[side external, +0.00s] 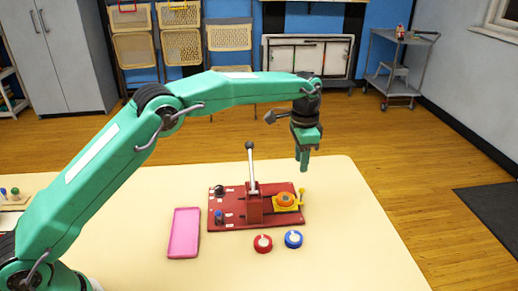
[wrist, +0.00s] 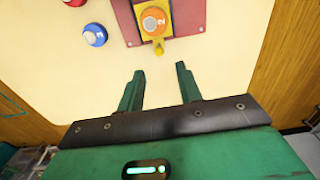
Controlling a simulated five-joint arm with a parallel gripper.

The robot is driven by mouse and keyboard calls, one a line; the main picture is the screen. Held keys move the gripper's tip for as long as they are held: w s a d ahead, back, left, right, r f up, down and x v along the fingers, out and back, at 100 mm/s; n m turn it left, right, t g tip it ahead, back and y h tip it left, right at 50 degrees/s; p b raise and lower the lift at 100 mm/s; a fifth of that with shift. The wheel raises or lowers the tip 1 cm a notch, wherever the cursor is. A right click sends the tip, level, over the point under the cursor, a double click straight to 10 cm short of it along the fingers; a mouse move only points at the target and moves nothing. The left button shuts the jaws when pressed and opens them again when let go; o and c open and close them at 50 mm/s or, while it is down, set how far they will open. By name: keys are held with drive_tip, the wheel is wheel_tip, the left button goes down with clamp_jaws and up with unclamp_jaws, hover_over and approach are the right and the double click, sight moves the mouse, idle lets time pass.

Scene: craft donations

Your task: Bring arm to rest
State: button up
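My green gripper (side external: 303,160) hangs above the far right part of the cream table (side external: 340,240), clear of everything on it. In the wrist view my gripper (wrist: 157,85) shows two fingers spread apart with nothing between them. The arm reaches out from the left, with its upper links nearly level. A red press board (side external: 235,218) with an upright lever (side external: 252,165) stands on the table, below and to the left of my gripper. An orange disc (side external: 286,199) sits on the yellow slide (side external: 301,205) at its right end; the disc also shows in the wrist view (wrist: 153,21).
A pink tray (side external: 184,232) lies left of the board. A red round piece (side external: 263,244) and a blue round piece (side external: 293,239) lie in front of the board. The table's right side is bare. Folded chairs, a cabinet and a trolley (side external: 393,65) stand far behind.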

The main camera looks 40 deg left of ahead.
drive_tip(key=s+a+r+n+t, duration=0.1)
drive_tip(key=s+a+r+n, duration=0.1)
drive_tip(key=s+a+r, duration=0.45)
drive_tip(key=s+a+r+n+t, duration=0.2)
drive_tip(key=s+a+r, duration=0.2)
drive_tip(key=s+r, duration=0.55)
drive_tip(key=s+a+f+n+t, duration=0.1)
drive_tip(key=s+a+f+n, duration=0.1)
drive_tip(key=s, duration=0.9)
drive_tip(key=s+a+f+n+t, duration=0.1)
drive_tip(key=s+a+f+n, duration=0.1)
drive_tip(key=s, duration=0.9)
drive_tip(key=shift+a+f+n, duration=0.3)
drive_tip(key=shift+a+f, duration=0.6)
drive_tip(key=shift+f, duration=0.05)
